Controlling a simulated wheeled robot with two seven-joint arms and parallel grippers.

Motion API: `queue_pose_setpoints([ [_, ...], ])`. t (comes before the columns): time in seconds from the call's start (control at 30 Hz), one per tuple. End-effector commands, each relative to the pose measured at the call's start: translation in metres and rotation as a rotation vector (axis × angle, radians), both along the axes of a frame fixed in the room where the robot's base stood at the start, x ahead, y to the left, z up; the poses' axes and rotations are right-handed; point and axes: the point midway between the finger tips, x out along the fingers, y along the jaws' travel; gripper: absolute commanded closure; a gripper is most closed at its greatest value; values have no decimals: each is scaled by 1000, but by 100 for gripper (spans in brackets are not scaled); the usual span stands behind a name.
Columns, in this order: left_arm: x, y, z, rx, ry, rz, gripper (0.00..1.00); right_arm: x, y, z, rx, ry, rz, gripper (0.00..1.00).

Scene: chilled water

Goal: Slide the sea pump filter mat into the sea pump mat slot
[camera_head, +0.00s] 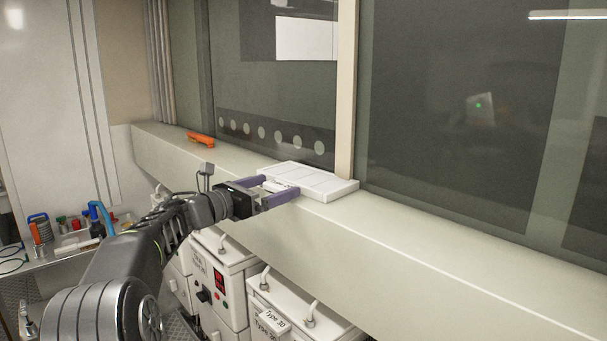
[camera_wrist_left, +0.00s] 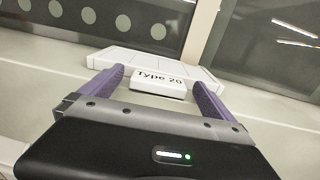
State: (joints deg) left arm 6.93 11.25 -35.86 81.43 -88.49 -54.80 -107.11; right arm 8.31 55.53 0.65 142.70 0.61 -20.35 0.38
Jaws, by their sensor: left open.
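A flat white panelled mat (camera_head: 318,181) lies on the window ledge, and its front tab (camera_wrist_left: 158,88) reads "Type 20" in the left wrist view. I take it to be the filter mat. My left gripper (camera_head: 280,187) is open, with its purple fingers on either side of the tab. I cannot tell whether they touch it. White pump boxes (camera_head: 232,271) stand below the ledge, one with a label tag (camera_head: 273,321) that seems to read "Type 30". I cannot make out which opening is the mat slot. My right gripper is out of view.
The long pale ledge (camera_head: 460,247) is clear to the right of the mat. An orange tool (camera_head: 200,138) lies on its left part. A bench (camera_head: 75,241) with bottles and tools is at the left. Glass panes rise behind the ledge.

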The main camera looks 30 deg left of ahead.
Motion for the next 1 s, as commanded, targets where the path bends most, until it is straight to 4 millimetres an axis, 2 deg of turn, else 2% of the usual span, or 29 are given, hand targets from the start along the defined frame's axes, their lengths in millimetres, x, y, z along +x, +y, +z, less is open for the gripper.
queue_pose_setpoints([
  [0.13,12,-3,0,0,1,0,0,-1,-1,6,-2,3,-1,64],
  [0.7,12,-3,-1,0,0,0,0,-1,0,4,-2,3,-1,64],
  [1.0,12,-3,-1,0,0,0,23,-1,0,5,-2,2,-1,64],
])
